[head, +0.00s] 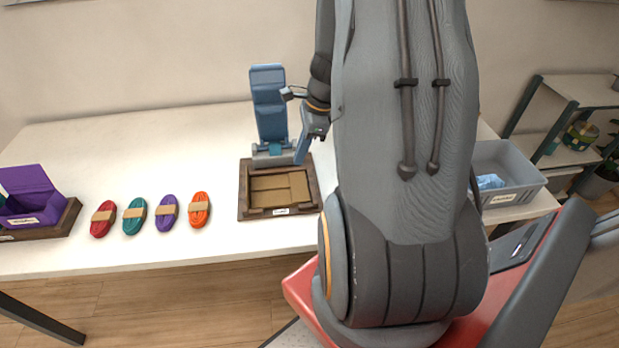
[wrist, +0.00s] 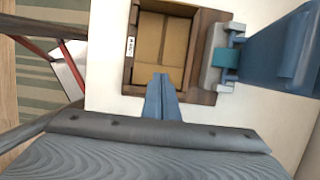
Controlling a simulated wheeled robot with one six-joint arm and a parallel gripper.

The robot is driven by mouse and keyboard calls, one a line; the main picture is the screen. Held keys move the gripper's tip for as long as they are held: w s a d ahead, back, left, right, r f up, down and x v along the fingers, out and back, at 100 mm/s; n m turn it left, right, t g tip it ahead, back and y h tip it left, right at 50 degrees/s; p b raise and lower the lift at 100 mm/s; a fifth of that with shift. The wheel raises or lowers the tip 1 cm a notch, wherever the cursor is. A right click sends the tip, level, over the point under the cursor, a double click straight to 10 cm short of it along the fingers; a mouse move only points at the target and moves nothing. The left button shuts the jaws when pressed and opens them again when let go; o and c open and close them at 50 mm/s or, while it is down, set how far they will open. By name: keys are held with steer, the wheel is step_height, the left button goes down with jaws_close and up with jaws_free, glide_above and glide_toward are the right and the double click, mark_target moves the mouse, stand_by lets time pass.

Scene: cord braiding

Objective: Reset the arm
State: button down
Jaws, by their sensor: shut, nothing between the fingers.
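My arm rises from the red base and fills the right middle of the head view. My gripper (head: 302,150) hangs over the back right edge of a brown wooden tray (head: 244,207). In the wrist view my gripper (wrist: 162,80) has its blue fingers together and empty, at the near rim of the tray (wrist: 201,97). The tray holds flat tan pieces (head: 279,189) and has a label on its front. A blue upright device (head: 269,100) stands behind the tray; its clamp-like end also shows in the wrist view (wrist: 262,50).
Red (head: 104,219), teal (head: 135,216), purple (head: 167,213) and orange (head: 199,210) cord bundles lie in a row left of the tray. A purple open box (head: 34,193) stands far left. A grey bin (head: 515,172) with something blue inside is right of my arm. The table's back left is clear.

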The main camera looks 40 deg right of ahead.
steer(key=shift+a, duration=0.1)
stand_by(0.3)
steer(key=s+a+r+n+h+b, duration=0.1)
steer(key=s+a+r+n+b, duration=0.1)
steer(key=a+n, duration=0.8)
steer(key=s+a+r+n+h+b, duration=0.1)
steer(key=a+n+b, duration=0.4)
steer(key=a+n, duration=0.5)
steer(key=s+r+n, duration=0.1)
steer(key=s+n, duration=0.1)
steer(key=n, duration=0.2)
steer(key=shift+a+h, duration=0.15)
steer(key=shift+h, duration=0.25)
